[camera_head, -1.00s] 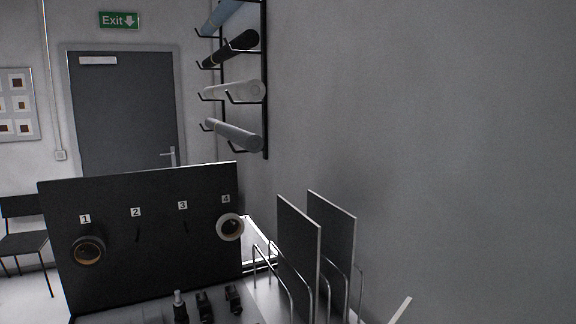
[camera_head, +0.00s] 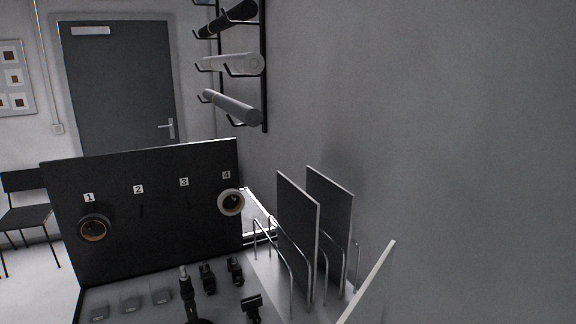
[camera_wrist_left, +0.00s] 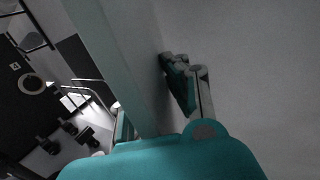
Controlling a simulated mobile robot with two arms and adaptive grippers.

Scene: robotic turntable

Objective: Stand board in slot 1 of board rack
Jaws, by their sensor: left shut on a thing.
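The board rack (camera_head: 291,275) is a row of thin metal wire hoops at the lower right of the head view. Two dark grey boards stand upright in it, a nearer one (camera_head: 298,232) and a farther one (camera_head: 331,222). A third board (camera_head: 368,284) shows as a pale, tilted edge right of the rack, cut off by the picture's bottom. In the left wrist view, my left gripper (camera_wrist_left: 150,98) is shut on this board (camera_wrist_left: 122,62); one finger is largely hidden behind it. My left gripper is outside the head view. My right gripper is in neither view.
A black panel (camera_head: 150,235) with numbered hooks and tape rolls (camera_head: 94,229) (camera_head: 230,202) stands left of the rack. Dark tools (camera_head: 208,279) stand on the table before it. A plain wall (camera_head: 450,150) closes off the right side.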

